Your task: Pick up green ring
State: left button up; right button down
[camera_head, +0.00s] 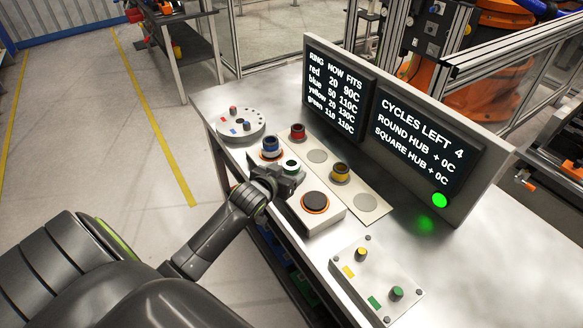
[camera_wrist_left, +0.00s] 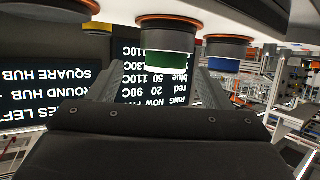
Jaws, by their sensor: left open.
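The green ring (camera_head: 291,166) sits on the bench panel, partly hidden by my left gripper in the head view. In the left wrist view, which is upside down, the green ring (camera_wrist_left: 167,58) shows as a green band with a pale edge on a dark, orange-rimmed base. My left gripper (camera_head: 287,181) is open and close beside the ring. In the wrist view its fingers (camera_wrist_left: 153,85) are spread, with the ring beyond and between them in the picture. I see no contact with the ring. My right gripper is not in view.
A blue ring (camera_head: 271,145) stands close by the green one. A red ring (camera_head: 297,131) and a yellow ring (camera_head: 340,172) stand farther back. A dark disc on a white block (camera_head: 315,206) is nearby. The display board (camera_head: 390,120) rises behind; a button box (camera_head: 375,281) is in front.

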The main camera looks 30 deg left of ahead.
aim_at(292, 165)
pick_arm(q)
jog(key=shift+w+a, duration=0.1)
jog(key=shift+w, duration=0.25)
jog(key=x, duration=0.1)
jog(key=p+x, duration=0.1)
jog(key=x, duration=0.1)
jog(key=shift+w+a+f, duration=0.1)
jog(key=shift+w+a, duration=0.25)
jog(key=shift+w+f, duration=0.2)
jog(key=shift+w, duration=0.1)
jog(key=c, duration=1.4)
